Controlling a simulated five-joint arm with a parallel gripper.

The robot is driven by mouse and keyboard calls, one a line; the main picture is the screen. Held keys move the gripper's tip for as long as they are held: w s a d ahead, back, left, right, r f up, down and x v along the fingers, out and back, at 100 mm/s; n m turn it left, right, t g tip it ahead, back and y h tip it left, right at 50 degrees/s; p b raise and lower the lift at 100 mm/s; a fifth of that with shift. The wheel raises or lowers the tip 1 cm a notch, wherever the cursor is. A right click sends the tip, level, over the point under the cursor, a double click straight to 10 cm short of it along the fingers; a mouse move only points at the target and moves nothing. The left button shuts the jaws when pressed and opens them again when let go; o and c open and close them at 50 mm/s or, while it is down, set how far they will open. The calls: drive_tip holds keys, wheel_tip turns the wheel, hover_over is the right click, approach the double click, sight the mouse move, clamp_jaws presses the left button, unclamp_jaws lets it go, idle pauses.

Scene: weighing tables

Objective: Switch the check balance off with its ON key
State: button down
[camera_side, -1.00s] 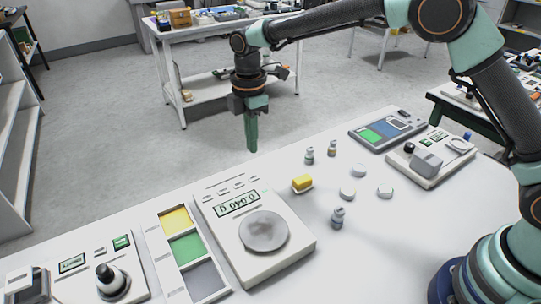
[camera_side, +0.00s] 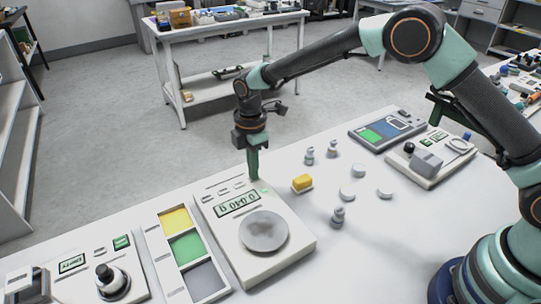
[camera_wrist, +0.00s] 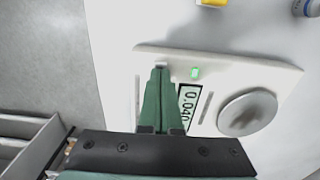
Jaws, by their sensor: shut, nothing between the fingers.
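The balance (camera_side: 295,248) is a white box with a round grey metal pan (camera_side: 263,231) and a display (camera_side: 237,203) showing 0.040. No label naming it can be read. A row of small keys lies along its far edge. In the wrist view a green light (camera_wrist: 195,72) glows on the balance (camera_wrist: 270,72), beside a pale key (camera_wrist: 162,64). My gripper (camera_side: 254,178) is shut and empty, pointing down at the far edge of the balance. In the wrist view its fingertips (camera_wrist: 160,69) are at that key and partly cover it. I cannot tell whether they touch it.
A tray with yellow, green and grey sections (camera_side: 160,262) stands left of the balance. A yellow block (camera_side: 301,183), small metal weights (camera_side: 338,217) and white discs (camera_side: 347,194) lie to its right. Other instruments stand at the table's left end and far right (camera_side: 430,165).

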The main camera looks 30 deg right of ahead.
drive_tip(key=shift+s+f, duration=0.1)
drive_tip(key=shift+f, duration=0.85)
drive_tip(key=shift+r, duration=0.15)
wheel_tip(320, 180, up, 15)
drive_tip(key=shift+w, duration=0.35)
drive_tip(key=shift+a, duration=0.1)
